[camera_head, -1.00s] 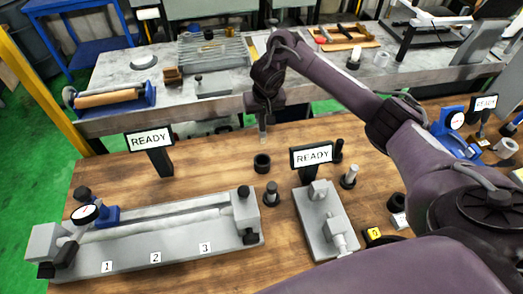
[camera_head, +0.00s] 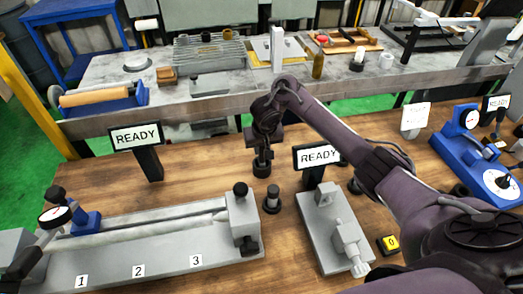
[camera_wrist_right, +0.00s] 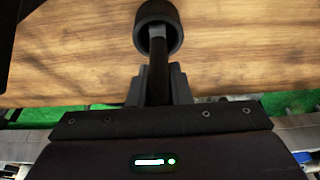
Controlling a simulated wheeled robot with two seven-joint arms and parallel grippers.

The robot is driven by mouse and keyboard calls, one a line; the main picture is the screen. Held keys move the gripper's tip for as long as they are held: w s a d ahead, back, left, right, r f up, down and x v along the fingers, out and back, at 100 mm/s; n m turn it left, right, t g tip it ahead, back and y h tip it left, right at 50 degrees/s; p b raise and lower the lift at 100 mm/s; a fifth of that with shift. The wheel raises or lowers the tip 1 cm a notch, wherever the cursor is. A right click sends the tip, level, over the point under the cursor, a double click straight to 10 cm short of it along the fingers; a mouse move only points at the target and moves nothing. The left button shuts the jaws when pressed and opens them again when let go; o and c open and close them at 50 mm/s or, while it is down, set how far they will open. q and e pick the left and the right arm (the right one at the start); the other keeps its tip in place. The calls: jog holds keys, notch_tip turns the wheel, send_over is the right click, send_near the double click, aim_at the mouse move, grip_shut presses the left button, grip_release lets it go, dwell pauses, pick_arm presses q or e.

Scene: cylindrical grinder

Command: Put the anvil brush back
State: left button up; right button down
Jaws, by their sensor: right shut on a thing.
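The anvil brush shows in the right wrist view as a thin dark handle (camera_wrist_right: 158,78) with a greyish lower end. My right gripper (camera_head: 263,150) is shut on it and points down, directly above the round black holder cup (camera_head: 262,170). In the right wrist view the cup (camera_wrist_right: 172,14) is a thick dark ring, and the brush's lower end overlaps its opening. It looks partly inside; how deep I cannot tell. The bristles are hidden. My left gripper is not in view.
A dark post (camera_head: 273,199) stands close right of the cup. A READY sign (camera_head: 318,157) and grey micrometer block (camera_head: 332,232) are further right. A long grey gauge bench (camera_head: 150,246) fills the left front. Bare wood lies left of the cup.

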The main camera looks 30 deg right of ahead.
jog(key=shift+f, duration=0.1)
jog(key=c, duration=1.3)
grip_release()
jog(key=shift+f, duration=0.1)
jog(key=shift+r, duration=0.25)
jog(key=p+v, duration=0.1)
jog(key=v, duration=0.1)
jog(key=shift+r, duration=0.4)
jog(key=p+v, duration=0.8)
jog(key=v, duration=0.1)
jog(key=shift+s+p, duration=0.2)
jog(key=shift+p, duration=0.15)
